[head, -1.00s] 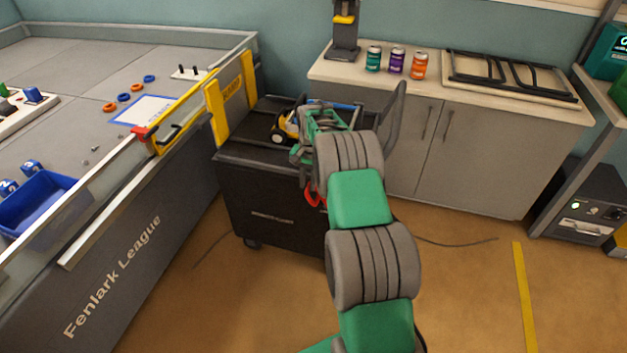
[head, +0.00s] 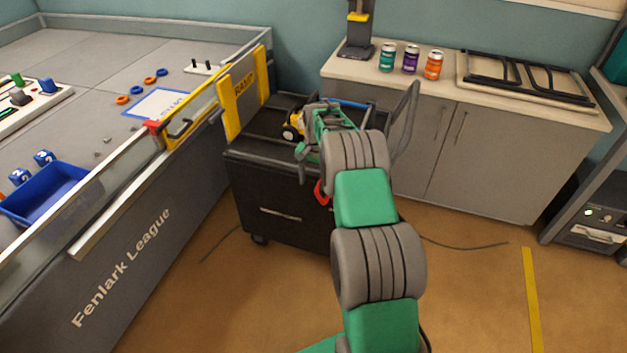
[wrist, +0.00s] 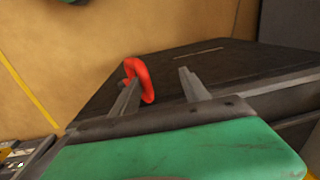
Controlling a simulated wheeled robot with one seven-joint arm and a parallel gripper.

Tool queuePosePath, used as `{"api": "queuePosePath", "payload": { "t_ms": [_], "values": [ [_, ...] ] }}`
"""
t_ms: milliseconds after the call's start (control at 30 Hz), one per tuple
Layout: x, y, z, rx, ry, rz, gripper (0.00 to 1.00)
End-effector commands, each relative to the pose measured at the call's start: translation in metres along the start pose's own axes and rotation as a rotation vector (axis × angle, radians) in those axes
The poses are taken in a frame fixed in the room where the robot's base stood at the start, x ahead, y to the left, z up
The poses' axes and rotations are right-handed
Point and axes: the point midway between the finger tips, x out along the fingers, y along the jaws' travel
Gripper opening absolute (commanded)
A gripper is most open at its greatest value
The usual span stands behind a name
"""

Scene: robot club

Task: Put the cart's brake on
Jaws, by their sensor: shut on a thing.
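The cart (head: 275,200) is a dark, boxy trolley on casters beside the low-walled field table. A red loop handle (head: 321,192) shows low on its side, partly hidden by my arm; I take it for the brake lever. My gripper (head: 303,176) is at the cart near this loop, its fingertips mostly hidden in the head view. In the wrist view, the red loop (wrist: 141,80) is against the left finger of my gripper (wrist: 160,88), in front of the dark cart body (wrist: 200,65). My gripper is shut on the red loop, though a gap shows between the fingers.
A small yellow vehicle (head: 294,127) sits on the cart top, next to a yellow ramp panel (head: 242,92). A grey cabinet (head: 480,160) with several cans stands behind right. The field table (head: 130,240) closes off the left.

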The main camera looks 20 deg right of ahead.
Motion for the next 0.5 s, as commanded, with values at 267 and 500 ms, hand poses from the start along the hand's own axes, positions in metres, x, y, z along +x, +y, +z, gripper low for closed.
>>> {"api": "queuePosePath", "payload": {
  "t_ms": [267, 500],
  "values": [
    [-0.001, -0.002, 0.001, -0.007, -0.001, -0.003, 0.36],
    [-0.042, -0.002, -0.002, -0.006, 0.008, -0.007, 0.36]
  ]
}}
